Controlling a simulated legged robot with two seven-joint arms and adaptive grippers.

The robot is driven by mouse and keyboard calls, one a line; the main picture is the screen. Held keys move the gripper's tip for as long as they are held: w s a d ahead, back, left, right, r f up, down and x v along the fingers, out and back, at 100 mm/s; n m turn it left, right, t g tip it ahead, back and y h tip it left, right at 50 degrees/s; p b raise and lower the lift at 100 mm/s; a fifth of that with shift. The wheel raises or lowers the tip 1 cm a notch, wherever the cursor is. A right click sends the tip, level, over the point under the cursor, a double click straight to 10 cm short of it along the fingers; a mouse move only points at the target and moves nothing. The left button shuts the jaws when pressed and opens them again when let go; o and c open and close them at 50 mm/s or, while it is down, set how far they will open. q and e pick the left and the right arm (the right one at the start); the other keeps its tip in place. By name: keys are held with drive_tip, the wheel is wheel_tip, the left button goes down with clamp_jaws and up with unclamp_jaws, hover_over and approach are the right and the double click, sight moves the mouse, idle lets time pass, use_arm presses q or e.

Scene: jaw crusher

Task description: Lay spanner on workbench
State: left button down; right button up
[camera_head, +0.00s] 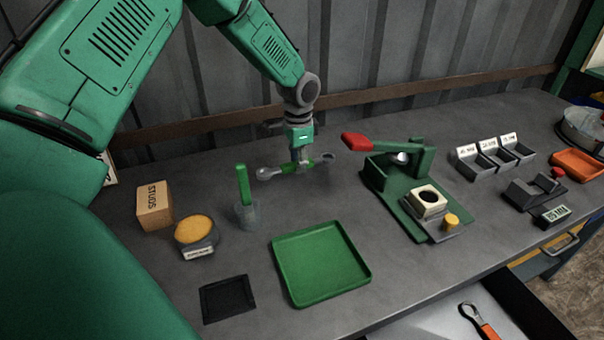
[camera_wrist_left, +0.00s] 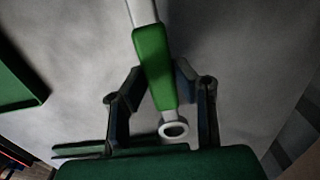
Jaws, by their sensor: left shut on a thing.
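My left gripper (camera_head: 299,163) points down over the back middle of the workbench (camera_head: 400,285). It is shut on a spanner (camera_head: 266,173) with a green grip and pale metal ends, held crosswise and roughly level. In the left wrist view the green grip of the spanner (camera_wrist_left: 153,65) lies between the two fingers (camera_wrist_left: 156,92), with a ring end towards the palm. The spanner is low over the bench; I cannot tell whether it touches the surface. My right gripper is not in view.
A green tray (camera_head: 318,265) lies in front of the gripper. A clear cup (camera_head: 246,214) with a green stick stands to the left, near a STUDS box (camera_head: 154,208). A green press (camera_head: 405,185) with a red handle stands right. An orange-handled spanner (camera_head: 487,330) lies in an open drawer below.

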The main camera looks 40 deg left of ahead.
sight(299, 180)
use_arm(q)
drive_tip(key=shift+d+f, duration=0.2)
drive_tip(key=shift+f, duration=0.7)
drive_tip(key=shift+d+f, duration=0.15)
drive_tip(key=shift+f, duration=0.7)
drive_tip(key=shift+a, duration=0.1)
drive_tip(key=c, duration=1.3)
unclamp_jaws()
drive_tip(key=shift+s+a+f, duration=0.1)
drive_tip(key=shift+r, duration=0.5)
drive_tip(key=r, duration=1.1)
drive_tip(key=shift+d+r, duration=0.1)
drive_tip(key=shift+d, duration=0.1)
